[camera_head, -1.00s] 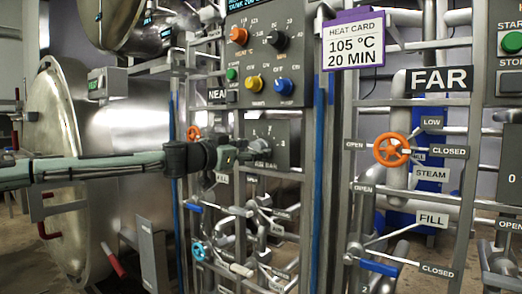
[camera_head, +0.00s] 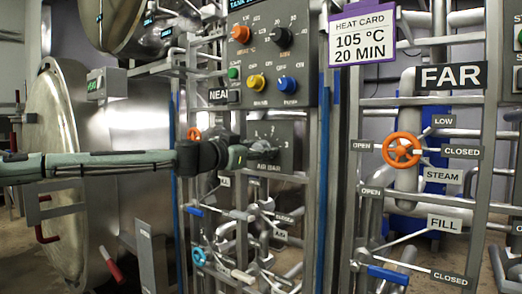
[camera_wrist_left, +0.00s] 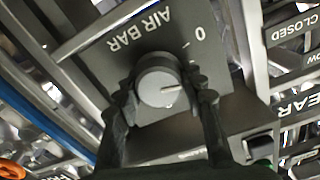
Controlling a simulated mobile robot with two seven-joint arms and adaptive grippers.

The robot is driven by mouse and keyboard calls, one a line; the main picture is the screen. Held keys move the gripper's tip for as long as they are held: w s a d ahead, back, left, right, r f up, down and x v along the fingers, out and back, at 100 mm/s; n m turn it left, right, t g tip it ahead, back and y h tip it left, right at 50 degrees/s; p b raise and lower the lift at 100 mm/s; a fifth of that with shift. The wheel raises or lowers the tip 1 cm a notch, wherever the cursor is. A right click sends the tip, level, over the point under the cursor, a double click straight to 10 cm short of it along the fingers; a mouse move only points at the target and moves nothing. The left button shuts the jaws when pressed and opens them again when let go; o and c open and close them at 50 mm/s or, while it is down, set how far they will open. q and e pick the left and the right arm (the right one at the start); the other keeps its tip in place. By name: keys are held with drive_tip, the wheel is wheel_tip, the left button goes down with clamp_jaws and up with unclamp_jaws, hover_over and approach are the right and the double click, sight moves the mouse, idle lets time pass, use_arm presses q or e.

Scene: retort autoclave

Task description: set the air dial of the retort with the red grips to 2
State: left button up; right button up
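The air dial is a round grey knob (camera_wrist_left: 158,85) on a dark panel marked AIR BAR (camera_wrist_left: 105,62). In the wrist view the panel's lettering is upside down. The knob's white pointer line aims to the picture's right, and the 0 mark lies up and right of the knob. The other marks are hidden there. My left gripper (camera_wrist_left: 162,80) has a finger on each side of the knob, close against it, and appears shut on it. In the head view the gripper (camera_head: 250,152) reaches this dial panel (camera_head: 284,133) from the left. My right gripper is not in view.
A panel with coloured knobs (camera_head: 270,45) is directly above. Large steel retorts stand at left, one with red grips (camera_head: 109,261). Pipes and a blue handle (camera_head: 194,212) lie below. An orange valve wheel (camera_head: 401,150) and a FAR sign (camera_head: 451,77) are at right.

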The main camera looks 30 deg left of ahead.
use_arm(q)
drive_tip(key=c, duration=0.3)
